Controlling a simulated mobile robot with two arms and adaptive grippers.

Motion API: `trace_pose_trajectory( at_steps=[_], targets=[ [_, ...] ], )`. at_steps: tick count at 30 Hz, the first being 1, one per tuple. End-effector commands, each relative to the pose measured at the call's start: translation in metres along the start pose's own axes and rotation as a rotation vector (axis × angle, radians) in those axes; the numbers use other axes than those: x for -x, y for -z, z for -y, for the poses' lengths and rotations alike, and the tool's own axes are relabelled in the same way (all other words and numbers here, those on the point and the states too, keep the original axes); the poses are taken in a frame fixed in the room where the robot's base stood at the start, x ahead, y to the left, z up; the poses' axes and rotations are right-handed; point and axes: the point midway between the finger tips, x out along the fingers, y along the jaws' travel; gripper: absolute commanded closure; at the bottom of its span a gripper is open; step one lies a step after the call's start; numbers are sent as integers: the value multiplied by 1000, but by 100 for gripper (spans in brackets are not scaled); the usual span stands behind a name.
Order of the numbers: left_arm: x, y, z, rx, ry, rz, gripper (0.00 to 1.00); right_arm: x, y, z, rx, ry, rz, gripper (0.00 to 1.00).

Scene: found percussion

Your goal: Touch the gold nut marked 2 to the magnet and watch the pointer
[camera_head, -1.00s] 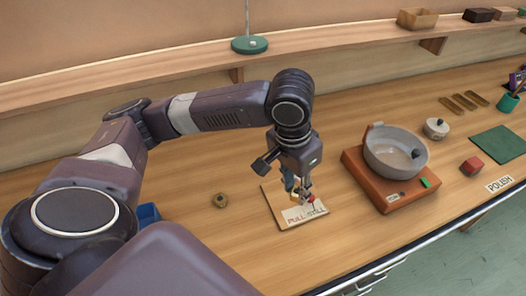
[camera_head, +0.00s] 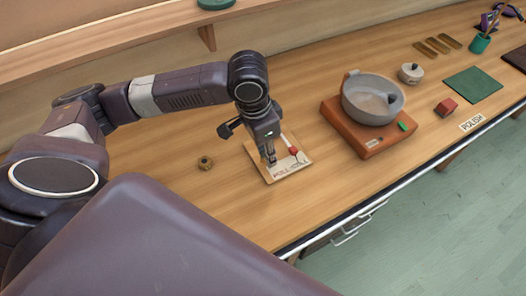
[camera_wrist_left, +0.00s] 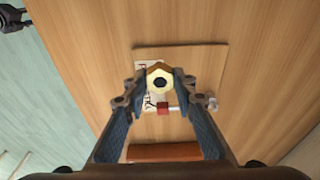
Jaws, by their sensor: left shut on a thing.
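My left gripper (camera_head: 269,158) is over the left part of a board (camera_head: 282,174) lettered PULL and STILL. In the left wrist view its fingers (camera_wrist_left: 160,85) are shut on a gold hex nut (camera_wrist_left: 160,76) with a dark hole; I cannot read a mark on it. A red block (camera_wrist_left: 163,108) with a pale rod lies just beyond the nut there, and the red piece (camera_head: 293,150) shows right of the fingers in the head view. I cannot tell whether nut and red block touch, or which part is the pointer. My right gripper is not recognisable.
Another gold nut (camera_head: 205,163) lies on the table left of the board. An orange scale (camera_head: 368,138) with a grey bowl (camera_head: 372,102) stands to the right. A red block (camera_head: 446,107) and a green mat (camera_head: 473,85) are farther right. Bare table surrounds the board.

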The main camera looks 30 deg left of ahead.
Motion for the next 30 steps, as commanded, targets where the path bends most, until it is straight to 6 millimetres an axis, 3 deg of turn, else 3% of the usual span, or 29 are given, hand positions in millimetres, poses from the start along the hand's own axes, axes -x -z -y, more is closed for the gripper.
trace_pose_trajectory(
  at_steps=[1,10,12,15,30],
  targets=[
    [-9,1,0,0,0,-2,100,-10,-1,4,0,4,0,60],
    [-31,8,0,0,0,-1,100,-40,-3,8,0,9,0,60],
    [-22,16,-1,1,-2,1,100,-24,-2,7,1,8,2,60],
    [-23,24,-1,1,-2,2,100,-16,-2,5,1,6,2,60],
    [-30,38,0,1,0,0,100,-8,-2,-3,1,-4,1,60]
  ],
)
